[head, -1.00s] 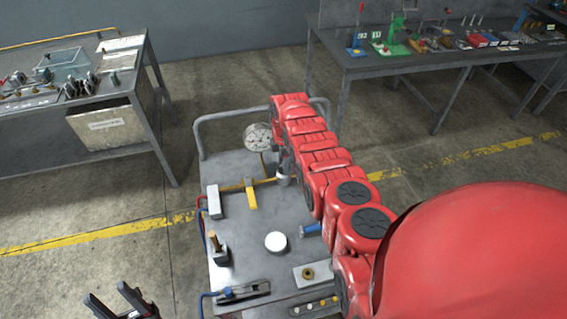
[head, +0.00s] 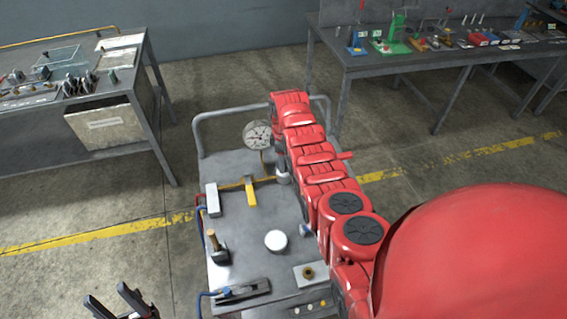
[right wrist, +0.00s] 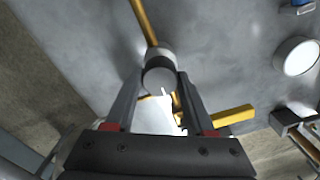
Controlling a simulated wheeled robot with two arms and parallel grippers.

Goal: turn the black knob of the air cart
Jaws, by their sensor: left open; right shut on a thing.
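The air cart (head: 235,235) stands in front of me with a grey metal top. In the right wrist view the knob (right wrist: 160,76) shows as a dark round cap on a pale cylindrical body, on the yellow pipe (right wrist: 145,20). My right gripper (right wrist: 160,84) is shut on the knob, one finger on each side. In the head view my red right arm hides this gripper and the knob; only a pale part of the body (head: 283,178) shows beside the arm. My left gripper (head: 122,300) is open and empty, left of the cart at the bottom edge.
On the cart are a pressure gauge (head: 257,135), a yellow lever (head: 250,190), a white round button (head: 276,240), a brass-topped post (head: 214,245) and a rear rail (head: 225,113). Benches stand at the back left (head: 130,95) and back right (head: 400,65). Floor between is clear.

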